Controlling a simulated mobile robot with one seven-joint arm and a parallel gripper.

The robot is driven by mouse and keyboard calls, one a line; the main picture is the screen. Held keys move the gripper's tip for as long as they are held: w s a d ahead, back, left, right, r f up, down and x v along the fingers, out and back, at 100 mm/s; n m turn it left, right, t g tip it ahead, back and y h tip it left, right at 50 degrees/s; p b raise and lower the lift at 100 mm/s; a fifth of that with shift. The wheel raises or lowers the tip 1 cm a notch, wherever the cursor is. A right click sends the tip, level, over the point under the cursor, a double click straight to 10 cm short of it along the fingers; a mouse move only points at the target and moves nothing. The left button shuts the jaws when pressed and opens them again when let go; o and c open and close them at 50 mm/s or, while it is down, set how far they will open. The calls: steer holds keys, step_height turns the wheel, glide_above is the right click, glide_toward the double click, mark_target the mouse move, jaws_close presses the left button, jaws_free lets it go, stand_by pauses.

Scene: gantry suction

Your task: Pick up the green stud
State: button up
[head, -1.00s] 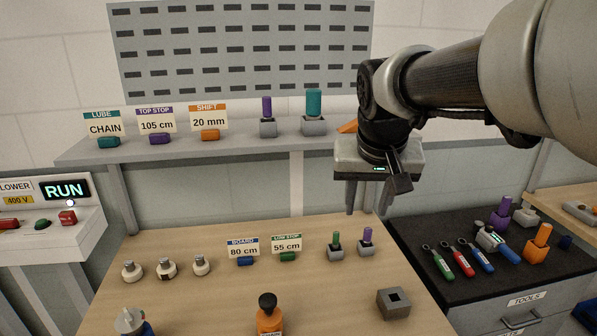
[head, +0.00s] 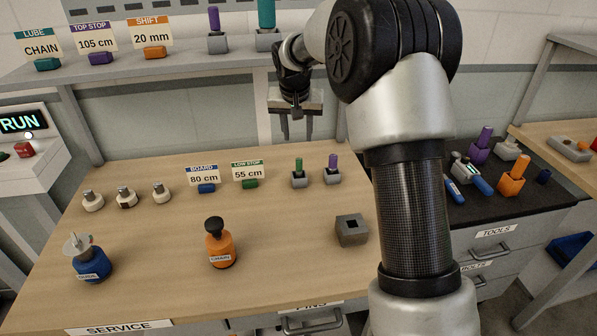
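The green stud (head: 299,164) stands upright in a small grey block (head: 299,180) on the wooden bench. A purple stud (head: 332,161) stands in a like block just to its right. My gripper (head: 297,132) hangs above the back of the bench with its fingers pointing down, over and behind the green stud. The two fingers look spread apart with nothing between them. The gripper and the stud appear apart. My arm crosses the right of the picture and hides part of the bench's right side.
A grey square-holed block (head: 351,230), an orange chain bottle (head: 220,245) and a blue bottle (head: 90,262) stand on the bench (head: 160,295). A shelf (head: 130,72) runs behind.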

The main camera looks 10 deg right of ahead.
glide_above(299, 159)
steer(key=s, duration=0.2)
step_height(299, 159, down, 7)
steer(key=shift+s+a+x, duration=0.1)
steer(key=shift+a+x, duration=0.05)
steer(key=shift+x, duration=1.2)
steer(key=shift+s+a+x, duration=0.1)
steer(key=shift+x, duration=1.25)
steer(key=shift+a, duration=0.1)
jaws_close()
